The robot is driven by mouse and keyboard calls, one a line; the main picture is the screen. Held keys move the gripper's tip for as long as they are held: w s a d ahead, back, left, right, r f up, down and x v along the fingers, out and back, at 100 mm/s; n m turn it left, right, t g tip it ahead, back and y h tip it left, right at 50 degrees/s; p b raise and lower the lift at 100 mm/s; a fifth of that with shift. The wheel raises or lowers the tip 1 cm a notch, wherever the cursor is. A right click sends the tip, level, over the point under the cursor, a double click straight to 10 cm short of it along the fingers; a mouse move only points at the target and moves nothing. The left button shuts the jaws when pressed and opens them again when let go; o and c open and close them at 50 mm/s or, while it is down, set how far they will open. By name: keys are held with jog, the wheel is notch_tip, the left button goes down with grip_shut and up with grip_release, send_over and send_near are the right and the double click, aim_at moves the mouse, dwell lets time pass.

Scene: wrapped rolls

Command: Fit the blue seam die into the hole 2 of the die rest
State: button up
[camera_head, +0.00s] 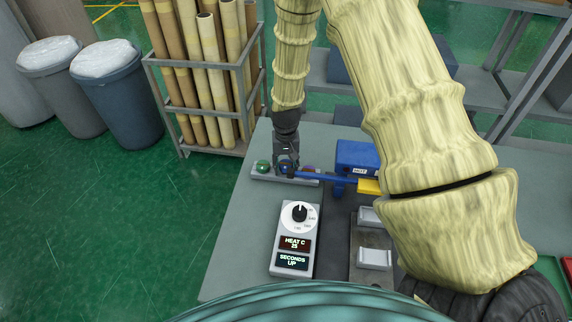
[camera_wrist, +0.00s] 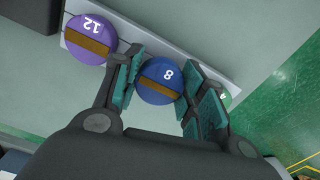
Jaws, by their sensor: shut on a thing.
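The blue seam die (camera_wrist: 158,82), marked 8, sits between the pads of my gripper (camera_wrist: 160,88) in the wrist view, and the gripper is shut on it. In the head view my gripper (camera_head: 286,166) points down at the die rest, a pale grey bar (camera_head: 271,179). The blue die is in line between the purple die (camera_wrist: 90,38), marked 12, and the green die (camera_wrist: 226,99), partly covered by a finger. The blue die is at or just over the rest's middle place. I cannot tell how deep it sits, and its hole is hidden.
A blue machine (camera_head: 352,152) with a blue bar and a yellow part (camera_head: 369,187) stands right of the rest. A heat and seconds control box (camera_head: 294,240) is in front. Bare table (camera_head: 240,225) lies left of the box. Bins and a rack of rolls stand behind left.

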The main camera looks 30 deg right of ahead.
jog(key=shift+f, duration=0.15)
jog(key=shift+f, duration=0.3)
jog(key=o, duration=1.3)
jog(key=shift+r, duration=0.1)
notch_tip(320, 180, up, 12)
